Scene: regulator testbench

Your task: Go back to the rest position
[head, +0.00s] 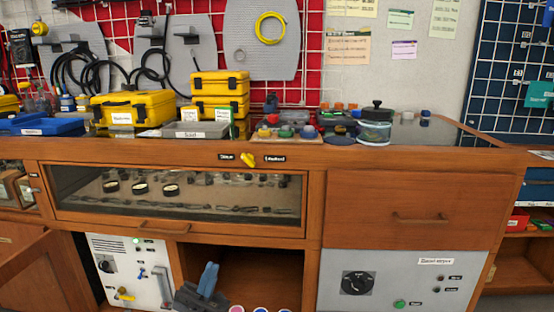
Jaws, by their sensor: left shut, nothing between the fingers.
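My left gripper (208,274) shows at the bottom of the head view, left of the middle. It has a dark grey body and blue fingers that point up. The fingers are shut and nothing is held between them. It appears in front of the open lower compartment (255,268) of the wooden bench, just right of the white control panel (125,268). Most of my left arm is hidden below the picture edge. My right gripper is not in view.
The wooden bench (420,180) spans the view, with a glass-fronted drawer (180,215) and a grey panel with a black knob (357,283). Its top holds yellow cases (135,108), a grey tray (188,130) and a glass jar (375,130). A cabinet door (45,270) stands open at left.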

